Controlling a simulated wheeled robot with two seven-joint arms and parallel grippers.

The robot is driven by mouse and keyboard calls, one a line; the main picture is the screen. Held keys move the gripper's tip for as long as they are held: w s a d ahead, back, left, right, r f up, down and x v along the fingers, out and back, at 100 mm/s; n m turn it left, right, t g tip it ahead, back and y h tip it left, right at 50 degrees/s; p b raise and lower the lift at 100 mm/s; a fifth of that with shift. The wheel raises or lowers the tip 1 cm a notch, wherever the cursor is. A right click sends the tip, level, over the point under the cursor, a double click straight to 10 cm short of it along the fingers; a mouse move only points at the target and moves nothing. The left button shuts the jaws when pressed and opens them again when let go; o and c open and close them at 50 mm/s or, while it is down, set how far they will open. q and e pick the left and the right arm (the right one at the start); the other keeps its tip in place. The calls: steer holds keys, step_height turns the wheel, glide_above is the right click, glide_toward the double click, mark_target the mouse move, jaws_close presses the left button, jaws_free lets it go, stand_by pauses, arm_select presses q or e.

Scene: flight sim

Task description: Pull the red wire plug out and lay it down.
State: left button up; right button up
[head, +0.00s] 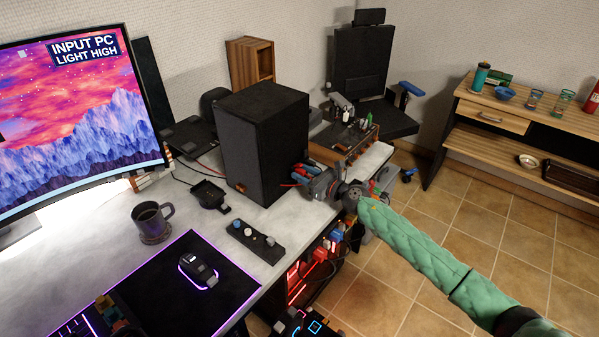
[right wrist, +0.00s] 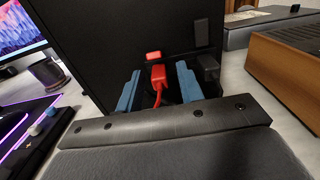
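The red wire plug (right wrist: 158,76) is at the back face of the black speaker box (right wrist: 100,35), with its red wire hanging down below it. A second small red piece (right wrist: 153,56) sits just above it. My right gripper (right wrist: 158,88) is open, with one blue finger on each side of the plug and a visible gap to each. In the head view my right gripper (head: 303,173) is at the right side of the speaker box (head: 262,130), where the plug is hard to make out. My left gripper is not in view.
A mug (head: 152,222), a small knob panel (head: 255,241) and a mouse (head: 198,269) are on the white desk. A wooden-sided unit (right wrist: 285,62) stands right of the speaker. Desk surface between mug and speaker is partly clear.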

mark_target(305, 174)
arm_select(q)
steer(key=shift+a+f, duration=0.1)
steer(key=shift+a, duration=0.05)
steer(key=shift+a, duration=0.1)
arm_select(e)
jaws_close()
steer(key=shift+d, duration=0.1)
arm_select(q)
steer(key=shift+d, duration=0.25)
arm_select(e)
steer(key=shift+s+d, duration=0.4)
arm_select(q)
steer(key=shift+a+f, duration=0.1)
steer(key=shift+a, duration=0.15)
arm_select(e)
steer(key=shift+v, duration=1.1)
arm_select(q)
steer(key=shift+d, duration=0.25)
arm_select(e)
steer(key=shift+v, duration=0.75)
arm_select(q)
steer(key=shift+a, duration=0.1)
arm_select(e)
steer(key=shift+s+d, duration=0.25)
steer(key=shift+d, duration=0.15)
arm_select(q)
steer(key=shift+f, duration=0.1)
